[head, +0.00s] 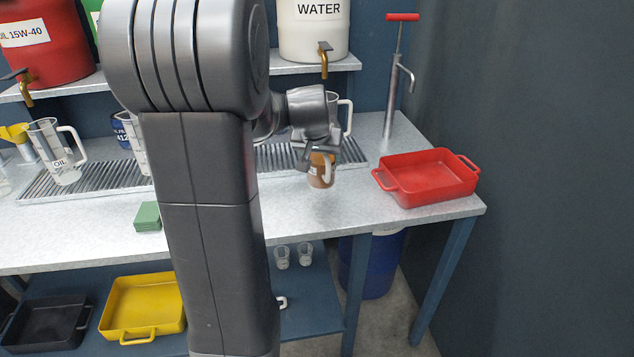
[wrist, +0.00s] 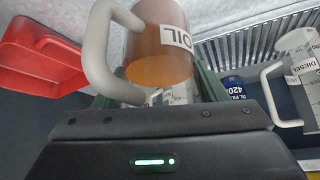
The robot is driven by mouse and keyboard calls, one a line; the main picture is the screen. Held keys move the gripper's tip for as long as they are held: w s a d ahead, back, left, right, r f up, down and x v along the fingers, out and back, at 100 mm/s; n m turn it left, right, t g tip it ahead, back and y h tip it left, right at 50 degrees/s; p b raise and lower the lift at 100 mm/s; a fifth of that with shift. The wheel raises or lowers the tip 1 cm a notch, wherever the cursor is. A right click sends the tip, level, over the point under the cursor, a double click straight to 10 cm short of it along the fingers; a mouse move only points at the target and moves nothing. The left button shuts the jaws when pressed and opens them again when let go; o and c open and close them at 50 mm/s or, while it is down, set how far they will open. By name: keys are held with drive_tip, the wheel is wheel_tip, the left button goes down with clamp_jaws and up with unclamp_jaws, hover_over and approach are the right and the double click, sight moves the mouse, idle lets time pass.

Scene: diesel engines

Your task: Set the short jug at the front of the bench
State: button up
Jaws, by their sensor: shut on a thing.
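The short jug (head: 322,172) holds amber-brown liquid and has a pale handle. It is at my gripper (head: 317,155) over the right part of the bench (head: 270,212), near the drain grate's right end. I cannot tell whether its base touches the bench. In the wrist view the jug (wrist: 162,50) shows an OIL label, with its handle on the left. My gripper (wrist: 160,90) is shut on it, with green fingers on both sides. My arm hides part of the bench middle.
A red tray (head: 425,185) stands right of the jug, with a hand pump (head: 392,80) behind. A clear OIL jug (head: 62,165), a green block (head: 148,217) and a drain grate (head: 95,182) are left. The bench front between block and red tray looks clear where visible.

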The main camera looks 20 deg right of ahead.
sight(320, 171)
drive_tip(key=shift+f, duration=2.75)
drive_tip(key=shift+f, duration=0.1)
drive_tip(key=shift+f+b, duration=0.15)
drive_tip(key=shift+b, duration=0.25)
drive_tip(key=o, duration=1.2)
drive_tip(key=shift+o, duration=0.2)
drive_tip(key=shift+s+a+r, duration=0.15)
drive_tip(key=shift+r, duration=0.4)
drive_tip(key=v, duration=1.1)
drive_tip(key=shift+p, duration=0.4)
drive_tip(key=shift+s+a, duration=0.1)
